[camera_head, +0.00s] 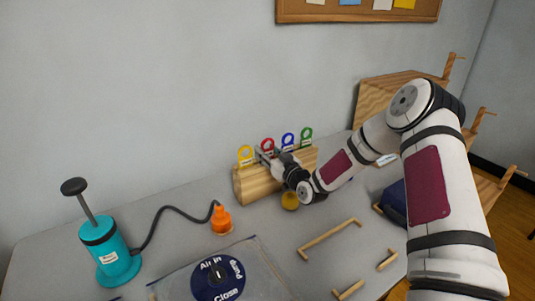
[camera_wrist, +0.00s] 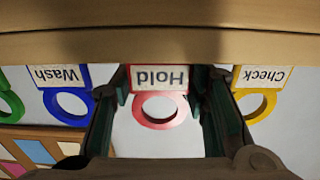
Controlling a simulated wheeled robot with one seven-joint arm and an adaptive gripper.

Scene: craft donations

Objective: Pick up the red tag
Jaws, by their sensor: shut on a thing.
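The red tag (camera_head: 267,145) has a ring and a white label. It is in a row of tags along the top of a wooden block (camera_head: 252,185). In the wrist view the red tag (camera_wrist: 160,122) appears upside down, its label reading "Hold". My gripper (camera_head: 268,158) is at the front of the block, and in the wrist view its dark fingers (camera_wrist: 167,82) are on both sides of the red tag's label, shut on it. The tag's label still meets the block's edge, level with its neighbours. The finger contact is partly hard to see.
A yellow "Check" tag (camera_wrist: 258,102) and a blue "Wash" tag (camera_wrist: 68,102) flank the red one closely. A green tag (camera_head: 306,133) is at the row's end. A teal pump (camera_head: 110,255), orange nozzle (camera_head: 221,220) and yellow round object (camera_head: 290,201) are on the table.

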